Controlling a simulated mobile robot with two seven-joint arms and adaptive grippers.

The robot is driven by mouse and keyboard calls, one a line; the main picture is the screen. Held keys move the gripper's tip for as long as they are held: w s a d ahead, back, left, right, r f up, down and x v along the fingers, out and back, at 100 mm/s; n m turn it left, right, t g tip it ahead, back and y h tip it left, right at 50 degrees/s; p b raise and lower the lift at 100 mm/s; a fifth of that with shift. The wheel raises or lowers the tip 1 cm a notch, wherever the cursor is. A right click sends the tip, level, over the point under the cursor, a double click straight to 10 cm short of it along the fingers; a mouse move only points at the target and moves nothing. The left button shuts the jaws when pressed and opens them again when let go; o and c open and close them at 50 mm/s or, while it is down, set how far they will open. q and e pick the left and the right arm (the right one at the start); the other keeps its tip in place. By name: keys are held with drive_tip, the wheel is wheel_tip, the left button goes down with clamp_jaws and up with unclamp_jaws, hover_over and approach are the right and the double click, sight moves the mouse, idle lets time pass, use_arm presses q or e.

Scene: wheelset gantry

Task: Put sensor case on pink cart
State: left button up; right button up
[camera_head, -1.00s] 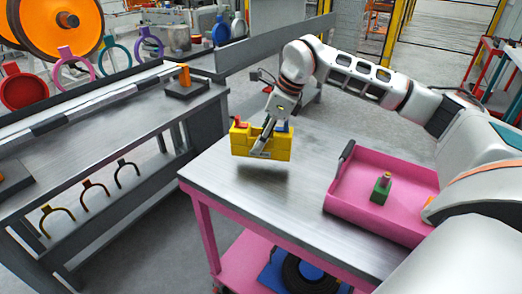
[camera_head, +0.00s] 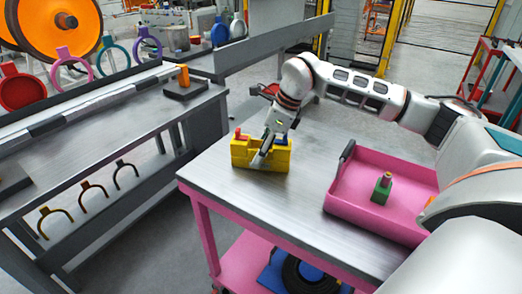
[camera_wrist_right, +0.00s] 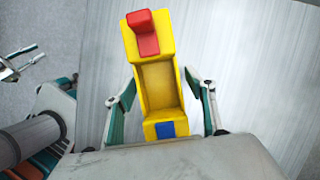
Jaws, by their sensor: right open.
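The sensor case is a yellow open block (camera_head: 262,156) with a red piece and a blue piece on top. It rests on the grey metal top of the pink cart (camera_head: 222,178), near its left end. In the right wrist view the case (camera_wrist_right: 157,85) lies between my open fingers, its hollow facing the camera. My right gripper (camera_head: 264,150) is at the case, and in the wrist view (camera_wrist_right: 162,108) a finger stands on either side of it, apart from its walls. My left gripper is not in view.
A pink tray (camera_head: 345,205) with a green block (camera_head: 381,189) sits on the cart's right part. A grey workbench (camera_head: 90,150) stands to the left across a gap. The cart top between case and tray is clear.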

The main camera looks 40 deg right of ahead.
drive_tip(key=shift+r, duration=0.1)
drive_tip(key=p+v, duration=0.1)
drive_tip(key=v, duration=1.1)
drive_tip(key=shift+p, duration=0.4)
